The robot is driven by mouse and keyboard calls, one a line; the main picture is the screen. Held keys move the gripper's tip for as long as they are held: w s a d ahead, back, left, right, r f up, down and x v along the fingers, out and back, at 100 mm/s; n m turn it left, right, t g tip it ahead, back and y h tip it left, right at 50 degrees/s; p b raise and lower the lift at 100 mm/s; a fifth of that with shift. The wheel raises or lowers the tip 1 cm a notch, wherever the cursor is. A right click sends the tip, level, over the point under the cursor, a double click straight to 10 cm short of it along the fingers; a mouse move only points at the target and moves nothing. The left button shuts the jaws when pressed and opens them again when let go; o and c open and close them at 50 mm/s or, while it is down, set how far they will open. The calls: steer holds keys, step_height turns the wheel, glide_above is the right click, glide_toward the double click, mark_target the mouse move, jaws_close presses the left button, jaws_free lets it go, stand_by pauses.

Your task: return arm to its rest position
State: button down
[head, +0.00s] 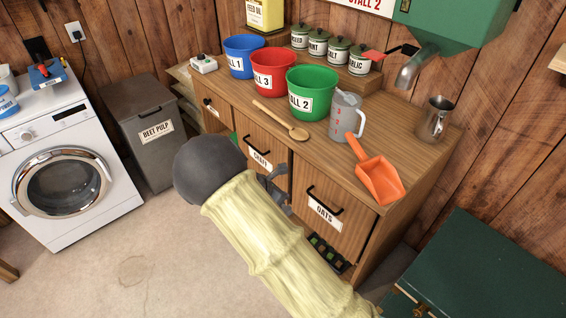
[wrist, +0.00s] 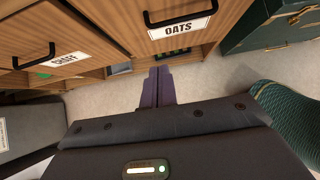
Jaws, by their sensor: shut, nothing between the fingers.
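My gripper (head: 275,180) is in front of the wooden cabinet (head: 375,195), partly hidden behind my own cream-sleeved arm with its dark rounded joint. In the wrist view my gripper's fingers (wrist: 157,85) are together with nothing between them, pointing toward the floor just below the cabinet fronts. The drawer front labelled OATS (wrist: 185,25) is above them and the one labelled CHAFF (wrist: 70,60) is to their left. Both drawers have black handles. I cannot tell the exact gap between my gripper and the cabinet.
Blue (head: 244,57), red (head: 273,72) and green (head: 311,93) buckets, a wooden spoon (head: 281,120), a measuring jug (head: 345,116) and an orange scoop (head: 377,178) are on the cabinet. A green chest (head: 490,265) stands right; a BEET PULP bin (head: 150,130) and washer (head: 65,170) stand left. Floor between is clear.

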steer(key=shift+d+r, duration=0.1)
steer(key=s+d+r+m+g+y+p, duration=0.1)
steer(key=s+d+r+m+y+p, duration=0.2)
steer(key=s+d+r+m+p, duration=0.2)
steer(key=s+d+r+m+g+y+p, duration=0.1)
steer(key=s+d+r+m+y+p, duration=0.2)
steer(key=s+d+r+m, duration=0.7)
steer(key=s+r+m+p, duration=0.2)
steer(key=s+r+m, duration=0.4)
steer(key=r+m, duration=0.4)
steer(key=shift+d+m+g, duration=0.4)
steer(key=shift+m, duration=0.2)
steer(key=shift+r, duration=0.1)
